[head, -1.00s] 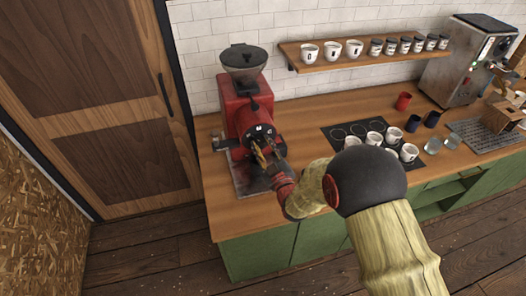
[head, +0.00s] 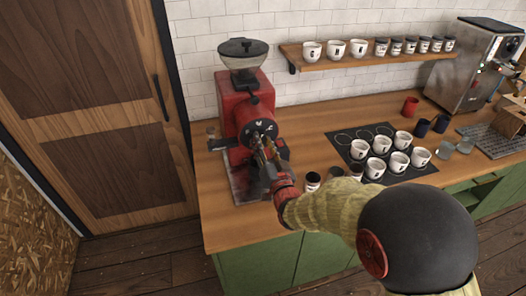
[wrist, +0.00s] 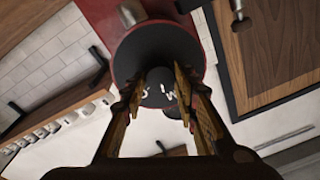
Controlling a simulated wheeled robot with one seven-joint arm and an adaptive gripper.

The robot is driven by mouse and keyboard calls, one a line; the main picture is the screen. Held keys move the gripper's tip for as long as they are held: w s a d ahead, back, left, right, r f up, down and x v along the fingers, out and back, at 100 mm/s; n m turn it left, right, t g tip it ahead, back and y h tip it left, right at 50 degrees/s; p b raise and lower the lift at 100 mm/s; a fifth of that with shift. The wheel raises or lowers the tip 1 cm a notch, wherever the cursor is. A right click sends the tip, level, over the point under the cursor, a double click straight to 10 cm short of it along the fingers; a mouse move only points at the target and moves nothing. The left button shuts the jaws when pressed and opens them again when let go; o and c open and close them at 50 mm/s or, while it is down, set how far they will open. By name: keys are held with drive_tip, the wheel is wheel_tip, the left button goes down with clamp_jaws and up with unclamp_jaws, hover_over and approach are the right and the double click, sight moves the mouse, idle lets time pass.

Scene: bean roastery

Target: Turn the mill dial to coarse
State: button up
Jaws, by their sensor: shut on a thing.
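The red mill (head: 233,97) stands at the left end of the wooden counter, with a dark hopper on top. Its round black dial face (head: 258,128) has small white marks, too small to read surely. In the wrist view the dark dial face (wrist: 158,45) fills the upper middle, and white marks show between the fingers. My gripper (head: 267,150) is at the front of the mill. In the wrist view its fingers (wrist: 162,84) close from both sides on the dial's dark knob. The fingers partly hide the knob and its pointing direction.
A dark mat (head: 352,152) with several white cups lies right of the mill. A dark jar (head: 312,181) stands close under my arm. A shelf (head: 366,52) with cups and jars runs above. A wooden door (head: 95,105) is at the left.

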drive_tip(key=shift+a+f+m+t+h+b, duration=0.15)
drive_tip(key=shift+m+h+b, duration=0.25)
drive_tip(key=shift+m+b, duration=2.05)
drive_tip(key=shift+d+r+m+t+h+b, duration=0.15)
drive_tip(key=shift+m+h+b, duration=0.25)
drive_tip(key=shift+m+b, duration=2.05)
drive_tip(key=shift+a+m, duration=0.1)
drive_tip(key=shift+m, duration=0.3)
drive_tip(key=o, duration=1.1)
drive_tip(key=shift+c, duration=0.2)
drive_tip(key=shift+o, duration=0.5)
drive_tip(key=shift+s, duration=0.1)
drive_tip(key=v, duration=1.2)
